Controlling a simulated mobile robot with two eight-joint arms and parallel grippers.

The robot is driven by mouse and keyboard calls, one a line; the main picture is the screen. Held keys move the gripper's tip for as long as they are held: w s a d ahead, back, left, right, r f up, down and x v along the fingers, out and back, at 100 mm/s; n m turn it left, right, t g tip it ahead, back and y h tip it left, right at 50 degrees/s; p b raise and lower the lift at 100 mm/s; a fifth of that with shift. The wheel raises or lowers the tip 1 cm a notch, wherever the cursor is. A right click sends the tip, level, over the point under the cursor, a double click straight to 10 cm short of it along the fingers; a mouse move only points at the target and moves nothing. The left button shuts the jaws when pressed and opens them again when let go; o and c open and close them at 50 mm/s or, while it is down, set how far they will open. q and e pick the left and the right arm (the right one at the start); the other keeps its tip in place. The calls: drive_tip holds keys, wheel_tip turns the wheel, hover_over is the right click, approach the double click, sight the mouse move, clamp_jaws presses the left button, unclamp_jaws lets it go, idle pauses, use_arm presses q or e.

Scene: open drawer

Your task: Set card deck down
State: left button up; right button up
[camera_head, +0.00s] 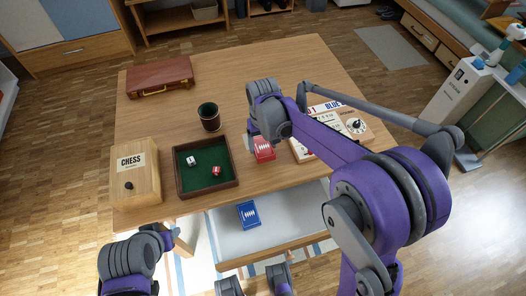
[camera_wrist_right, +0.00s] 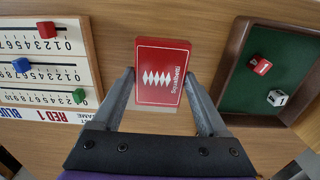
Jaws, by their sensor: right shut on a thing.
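A red card deck (camera_head: 264,150) shows in the head view between the green-lined tray and the wooden scoreboard. In the right wrist view the red deck (camera_wrist_right: 162,70) lies face-on between the fingertips. My right gripper (camera_wrist_right: 158,82) is shut on its two sides. The deck is over the tabletop; I cannot tell whether it touches the wood. My right wrist hides most of that gripper in the head view. A blue card deck (camera_head: 248,215) lies in the open drawer (camera_head: 283,237).
The dice tray (camera_head: 206,188) holds a white and a red die. The scoreboard (camera_head: 305,148) stands right of the deck. A chess box (camera_head: 135,172), dark cup (camera_head: 209,116) and red-brown case (camera_head: 160,76) are on the table (camera_head: 228,70). The table's far middle is clear.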

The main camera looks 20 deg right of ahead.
sight(263, 147)
drive_tip(key=shift+f, duration=2.1)
